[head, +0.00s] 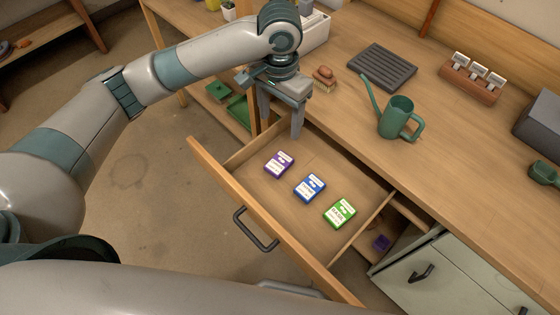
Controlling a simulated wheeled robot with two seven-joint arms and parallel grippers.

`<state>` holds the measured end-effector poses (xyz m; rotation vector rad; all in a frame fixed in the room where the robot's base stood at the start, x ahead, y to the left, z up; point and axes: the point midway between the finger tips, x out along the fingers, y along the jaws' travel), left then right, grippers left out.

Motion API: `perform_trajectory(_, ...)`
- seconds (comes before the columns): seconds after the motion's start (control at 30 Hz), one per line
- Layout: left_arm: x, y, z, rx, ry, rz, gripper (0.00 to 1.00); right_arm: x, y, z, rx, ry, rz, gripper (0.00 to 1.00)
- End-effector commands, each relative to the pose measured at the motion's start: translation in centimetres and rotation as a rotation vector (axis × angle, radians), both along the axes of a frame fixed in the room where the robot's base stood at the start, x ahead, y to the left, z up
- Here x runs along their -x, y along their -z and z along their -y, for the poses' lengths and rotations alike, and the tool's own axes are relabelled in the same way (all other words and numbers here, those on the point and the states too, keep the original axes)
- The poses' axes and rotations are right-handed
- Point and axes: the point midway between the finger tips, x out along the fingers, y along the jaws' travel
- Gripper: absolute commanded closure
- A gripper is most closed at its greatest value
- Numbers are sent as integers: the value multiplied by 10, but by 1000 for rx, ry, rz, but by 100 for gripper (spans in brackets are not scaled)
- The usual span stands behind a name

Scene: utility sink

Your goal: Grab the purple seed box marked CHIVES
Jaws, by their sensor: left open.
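A purple seed box (279,164) with a white label lies in the left part of an open drawer (270,196). Its lettering is too small to read. A blue seed box (310,187) and a green seed box (340,212) lie to its right in a diagonal row. My left gripper (281,128) is open and empty, pointing down above the drawer's back left corner, above and apart from the purple box. My right gripper is not in view.
A green watering can (396,118), a brush (324,78) and a dark ribbed tray (382,67) stand on the worktop behind. Bare drawer floor surrounds the boxes.

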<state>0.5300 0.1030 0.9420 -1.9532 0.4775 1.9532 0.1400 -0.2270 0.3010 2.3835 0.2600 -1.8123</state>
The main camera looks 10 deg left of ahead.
Motion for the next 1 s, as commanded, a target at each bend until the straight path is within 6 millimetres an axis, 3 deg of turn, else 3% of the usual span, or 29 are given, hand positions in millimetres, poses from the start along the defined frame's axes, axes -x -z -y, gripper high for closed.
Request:
perform_trajectory(0.37,0,14,0,0,0,-2,36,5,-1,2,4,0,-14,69)
perform_trajectory(1.0,1,115,0,0,0,-1,36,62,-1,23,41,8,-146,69)
